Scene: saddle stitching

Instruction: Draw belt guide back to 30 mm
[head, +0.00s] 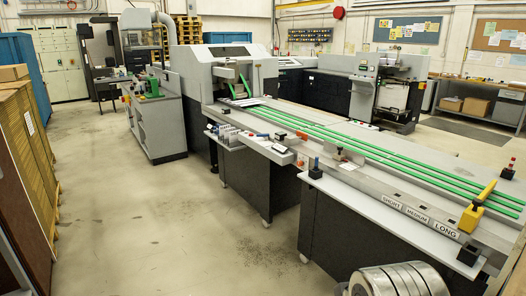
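The delivery belt bed (330,133) runs from the grey machine toward the lower right, with long green belts (385,158) along it. A yellow lever (477,207) on a yellow block stands at the near right end of the bed's front rail, tilted up to the right. Beside it are plates reading SHORT, MEDIUM and LONG (446,232). I cannot tell which part is the belt guide; a small upright grey plate (348,156) stands at the belts' front edge. No millimetre scale is readable. My gripper is not in view.
A black knob (468,255) sits below the lever, and a blue-topped knob (315,168) stands farther left on the front rail. A small side shelf (265,145) juts from the bed's front. Stacked brown boards (30,140) stand at left. The floor (170,225) between is clear.

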